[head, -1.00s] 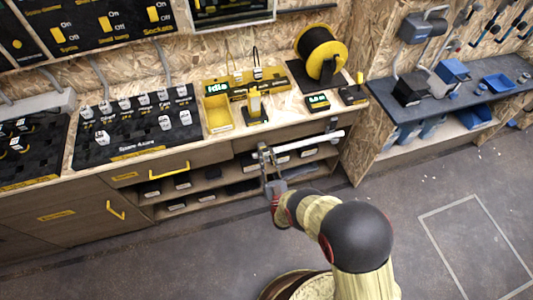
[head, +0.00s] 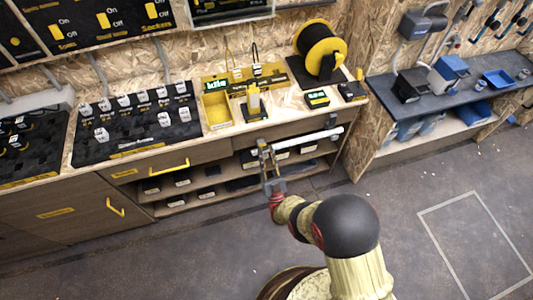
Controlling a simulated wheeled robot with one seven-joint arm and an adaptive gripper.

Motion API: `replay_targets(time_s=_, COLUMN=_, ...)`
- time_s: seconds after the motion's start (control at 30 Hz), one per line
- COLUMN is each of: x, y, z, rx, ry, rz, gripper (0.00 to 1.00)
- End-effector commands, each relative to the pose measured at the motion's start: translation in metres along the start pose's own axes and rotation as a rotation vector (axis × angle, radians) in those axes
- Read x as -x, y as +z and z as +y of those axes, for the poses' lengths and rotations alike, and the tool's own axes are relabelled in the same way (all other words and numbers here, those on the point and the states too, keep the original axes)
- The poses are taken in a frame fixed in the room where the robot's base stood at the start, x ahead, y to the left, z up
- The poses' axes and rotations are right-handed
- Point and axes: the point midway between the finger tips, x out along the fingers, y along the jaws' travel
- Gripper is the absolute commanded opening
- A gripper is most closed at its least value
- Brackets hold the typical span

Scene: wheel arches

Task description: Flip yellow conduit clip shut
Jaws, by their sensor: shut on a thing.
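A white conduit (head: 308,137) runs level along the front of the workbench, below its top edge. My gripper (head: 264,148) is at the conduit's left end and shut on a small yellowish part there, which looks like the yellow conduit clip (head: 262,143). The fingers hide most of this part, and it is too small to tell how far its flap is turned. A small grey part (head: 331,121) stands up at the conduit's right end. My forearm reaches up to the gripper from the lower right.
The workbench top (head: 222,131) holds a yellow tray (head: 215,107), a black board with small white blocks (head: 130,128) and a yellow cable reel (head: 319,45). Open shelves (head: 205,190) with dark boxes lie under the conduit. A blue-grey side bench (head: 440,112) stands right. The floor there is clear.

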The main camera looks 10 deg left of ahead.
Motion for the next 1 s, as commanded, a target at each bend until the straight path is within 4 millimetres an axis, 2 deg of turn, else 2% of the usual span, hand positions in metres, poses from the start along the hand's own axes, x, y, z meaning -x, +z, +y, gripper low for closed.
replay_targets(time_s=0.03, x=0.0011, y=0.0011, z=0.0001, rx=0.0, ry=0.0, rz=-0.004, gripper=0.0)
replay_targets(time_s=0.07, x=0.0011, y=0.0011, z=0.0001, rx=0.0, ry=0.0, rz=-0.005, gripper=0.23)
replay_targets(time_s=0.37, x=0.0004, y=0.0006, z=0.0001, rx=0.0, ry=0.0, rz=-0.002, gripper=0.41)
replay_targets(time_s=1.0, x=-0.0045, y=-0.0021, z=-0.0001, rx=0.0, ry=0.0, rz=-0.053, gripper=0.41)
